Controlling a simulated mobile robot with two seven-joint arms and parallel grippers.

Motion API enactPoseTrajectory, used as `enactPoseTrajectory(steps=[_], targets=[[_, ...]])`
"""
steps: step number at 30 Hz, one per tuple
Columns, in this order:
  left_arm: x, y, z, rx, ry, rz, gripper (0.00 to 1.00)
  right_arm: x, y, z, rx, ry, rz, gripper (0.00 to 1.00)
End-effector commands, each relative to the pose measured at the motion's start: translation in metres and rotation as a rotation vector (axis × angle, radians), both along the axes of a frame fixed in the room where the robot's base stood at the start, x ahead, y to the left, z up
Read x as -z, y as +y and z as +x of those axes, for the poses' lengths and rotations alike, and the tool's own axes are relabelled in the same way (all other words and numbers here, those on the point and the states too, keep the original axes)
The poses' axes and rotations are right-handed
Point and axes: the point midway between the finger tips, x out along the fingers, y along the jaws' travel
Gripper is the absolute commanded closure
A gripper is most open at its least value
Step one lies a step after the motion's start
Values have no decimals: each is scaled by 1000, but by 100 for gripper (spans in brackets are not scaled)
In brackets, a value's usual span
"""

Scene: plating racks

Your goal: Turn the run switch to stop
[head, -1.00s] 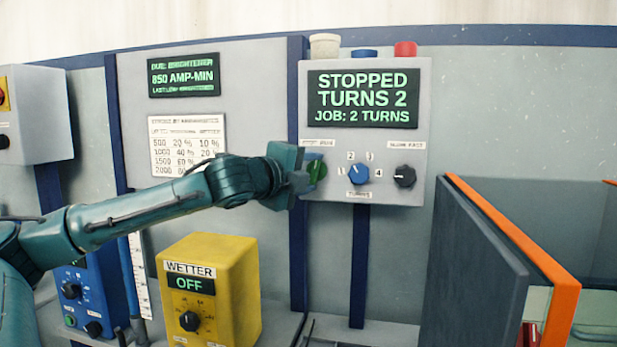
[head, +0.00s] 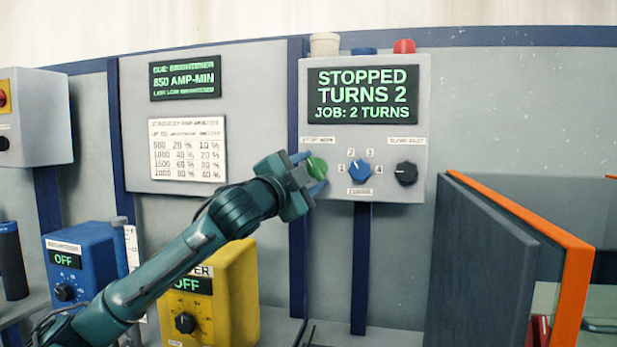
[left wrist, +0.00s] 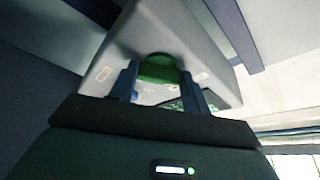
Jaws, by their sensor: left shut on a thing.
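The run switch is a green knob (head: 317,168) at the lower left of the grey control box (head: 415,120). The box's display (head: 362,95) reads STOPPED, TURNS 2, JOB: 2 TURNS. My left gripper (head: 311,172) reaches up from the lower left and is shut on the green knob. In the left wrist view the knob (left wrist: 158,70) sits between the two blue fingers, with the box face tilted behind it. The fingers partly cover the knob, so its exact pointer angle is hard to read. My right gripper is not in view.
A blue knob (head: 360,170) and a black knob (head: 406,173) sit right of the switch on the same box. A yellow wetter box (head: 240,290) stands below my left arm. A dark panel with an orange edge (head: 570,290) stands at the right.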

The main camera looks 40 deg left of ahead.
Motion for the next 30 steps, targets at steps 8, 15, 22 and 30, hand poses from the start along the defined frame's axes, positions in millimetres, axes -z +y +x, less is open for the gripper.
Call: enactPoseTrajectory(steps=[8, 15, 22, 30], targets=[[0, 0, 0, -2, -39, -69, 76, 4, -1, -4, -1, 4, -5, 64], [0, 0, 0, -2, -44, -81, 76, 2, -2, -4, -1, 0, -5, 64], [0, 0, 0, -2, -44, -81, 76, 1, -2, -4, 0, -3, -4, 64], [0, 0, 0, -1, -44, -80, 32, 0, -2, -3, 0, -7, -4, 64]])
